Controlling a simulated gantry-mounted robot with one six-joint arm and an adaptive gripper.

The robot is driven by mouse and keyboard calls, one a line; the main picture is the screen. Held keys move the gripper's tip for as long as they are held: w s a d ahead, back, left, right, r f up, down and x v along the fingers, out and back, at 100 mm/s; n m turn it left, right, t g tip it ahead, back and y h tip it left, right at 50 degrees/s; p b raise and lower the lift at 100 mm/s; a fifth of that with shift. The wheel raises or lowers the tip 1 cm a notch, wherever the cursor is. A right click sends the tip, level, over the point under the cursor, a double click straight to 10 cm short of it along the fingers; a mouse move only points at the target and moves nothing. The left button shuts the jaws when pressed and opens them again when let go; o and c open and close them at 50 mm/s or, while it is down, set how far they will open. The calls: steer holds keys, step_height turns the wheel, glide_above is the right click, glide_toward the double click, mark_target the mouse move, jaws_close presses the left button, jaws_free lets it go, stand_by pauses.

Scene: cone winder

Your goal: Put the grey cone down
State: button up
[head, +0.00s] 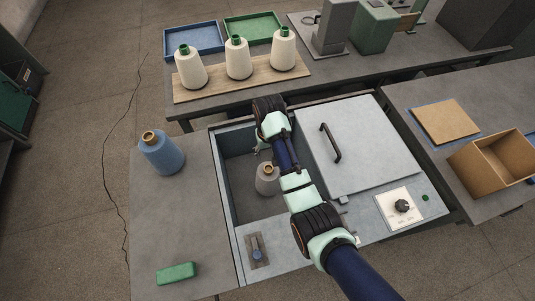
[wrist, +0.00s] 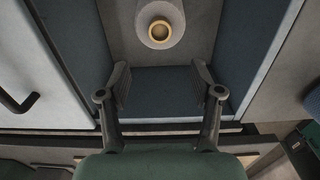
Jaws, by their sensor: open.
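The grey cone (head: 267,180) stands upright on the floor of the sunken bay in the machine. In the wrist view the cone (wrist: 160,20) shows from above at the top edge, with a tan ring around its open tip. My gripper (wrist: 160,85) is open and empty, with clear space between its fingers. The cone lies beyond the fingertips, apart from them. In the head view my arm hides part of the bay, and my gripper (head: 262,150) shows only in small part above the cone.
A hinged-looking lid panel with a black handle (head: 330,142) lies right of the bay (head: 230,185). A blue cone (head: 161,153) stands on the left table. Several white cones stand on a wooden board (head: 210,85) behind. A green block (head: 176,273) lies front left.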

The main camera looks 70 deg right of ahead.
stand_by(0.3)
steer(key=w+a+r+n+t+h, duration=0.1)
steer(key=w+a+r+n+t, duration=0.3)
steer(key=w+a, duration=0.5)
steer(key=w+a+r+n+t+h, duration=0.25)
steer(key=w+a+r, duration=0.3)
steer(key=a, duration=0.85)
steer(key=s+a+r+n+t+y, duration=0.1)
steer(key=s+a+r+n+t, duration=0.1)
steer(key=a+r, duration=0.4)
steer(key=s+a+r+n+t+y, duration=0.2)
steer(key=a+r, duration=0.5)
steer(key=a, duration=0.4)
steer(key=shift+s+r+t, duration=0.2)
steer(key=shift+s+t, duration=0.55)
steer(key=shift+t, duration=0.4)
steer(key=shift+y, duration=0.25)
